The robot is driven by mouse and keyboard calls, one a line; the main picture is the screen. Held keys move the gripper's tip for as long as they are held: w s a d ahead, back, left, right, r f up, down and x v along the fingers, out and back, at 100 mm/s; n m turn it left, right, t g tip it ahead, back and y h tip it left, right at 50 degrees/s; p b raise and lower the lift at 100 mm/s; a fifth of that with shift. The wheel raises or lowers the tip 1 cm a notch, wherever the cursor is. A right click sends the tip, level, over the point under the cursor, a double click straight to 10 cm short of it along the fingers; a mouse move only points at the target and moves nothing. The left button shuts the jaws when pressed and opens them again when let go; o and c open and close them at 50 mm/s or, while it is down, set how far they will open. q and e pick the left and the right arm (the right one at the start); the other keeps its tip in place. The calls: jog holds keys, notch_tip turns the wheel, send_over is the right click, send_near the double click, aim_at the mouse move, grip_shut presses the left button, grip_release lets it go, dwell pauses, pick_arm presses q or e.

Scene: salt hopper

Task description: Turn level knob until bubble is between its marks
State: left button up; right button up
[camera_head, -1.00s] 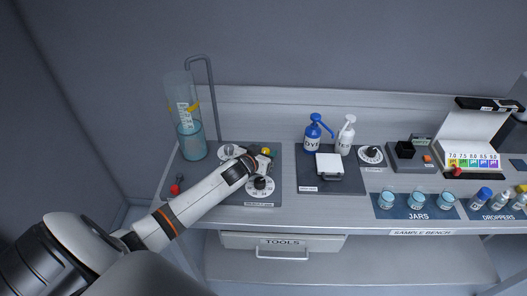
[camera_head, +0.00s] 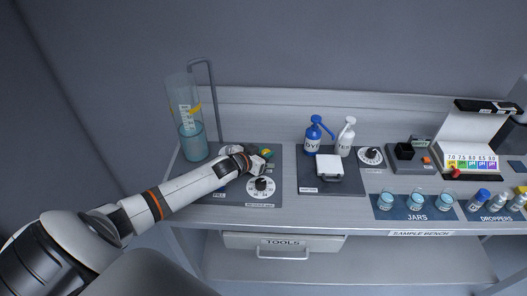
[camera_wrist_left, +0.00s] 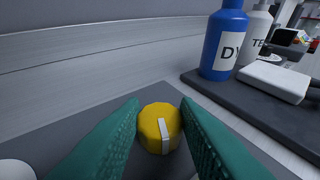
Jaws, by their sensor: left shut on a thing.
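The yellow knob (camera_wrist_left: 152,118) with a pale pointer bar sits between the green fingertips of my left gripper (camera_head: 266,156) in the left wrist view. The gripper is shut on the knob, one finger on each side. The pointer bar runs nearly along the line of view, tilted a little. In the head view the gripper and arm hide most of the knob. I cannot make out a bubble or its marks in either view. My right gripper is not in view.
A tall clear cylinder (camera_head: 191,145) with blue liquid stands left, beside a grey bent pipe (camera_head: 214,100). A white dial with a black knob (camera_head: 261,184) lies just in front of my gripper. Blue (camera_head: 313,136) and white (camera_head: 346,138) bottles stand right.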

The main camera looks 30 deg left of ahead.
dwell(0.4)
pick_arm(q)
jog(key=o, duration=1)
jog(key=shift+c, duration=0.2)
jog(key=b+v, duration=0.1)
jog(key=v, duration=0.9)
jog(key=shift+s+a, duration=0.1)
jog(key=shift+s, duration=0.1)
jog(key=shift+s+a+r, duration=0.1)
jog(key=shift+s+r, duration=0.25)
jog(key=shift+s, duration=0.3)
